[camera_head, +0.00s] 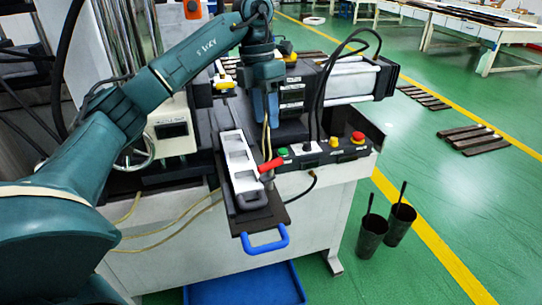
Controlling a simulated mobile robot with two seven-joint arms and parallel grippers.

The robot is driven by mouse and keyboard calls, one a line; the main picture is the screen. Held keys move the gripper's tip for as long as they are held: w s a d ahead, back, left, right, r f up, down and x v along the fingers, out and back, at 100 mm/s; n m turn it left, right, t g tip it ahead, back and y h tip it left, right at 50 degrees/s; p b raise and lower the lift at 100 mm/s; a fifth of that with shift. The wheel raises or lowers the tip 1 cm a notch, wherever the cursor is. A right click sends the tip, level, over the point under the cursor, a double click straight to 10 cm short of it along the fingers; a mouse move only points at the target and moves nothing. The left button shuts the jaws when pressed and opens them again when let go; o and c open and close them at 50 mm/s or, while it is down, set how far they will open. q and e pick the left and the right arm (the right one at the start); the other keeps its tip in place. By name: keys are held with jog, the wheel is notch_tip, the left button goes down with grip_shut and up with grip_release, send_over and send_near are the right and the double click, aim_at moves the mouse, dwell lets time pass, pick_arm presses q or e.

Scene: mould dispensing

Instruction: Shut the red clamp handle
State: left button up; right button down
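The red clamp handle (271,165) lies low at the right side of a pale mould (240,160) with several rectangular openings. The mould sits on a dark plate with a blue pull handle (265,240) at its front. My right gripper is not in view.
A control panel with a green button (282,151) and a red button (357,137) is right of the red handle. Black cables (322,85) arch over the machine. A blue tray (245,287) is below. Two dark buckets (372,235) stand on the floor at right.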

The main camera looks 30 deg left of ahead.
aim_at(272, 161)
pick_arm(q)
jog(key=f, duration=0.3)
jog(key=d+f, duration=0.1)
jog(key=f, duration=0.2)
jog(key=d+f, duration=0.1)
jog(key=f, duration=0.3)
jog(key=shift+s+p, duration=0.35)
jog(key=shift+p, duration=0.05)
jog(key=shift+a, duration=0.1)
grip_shut()
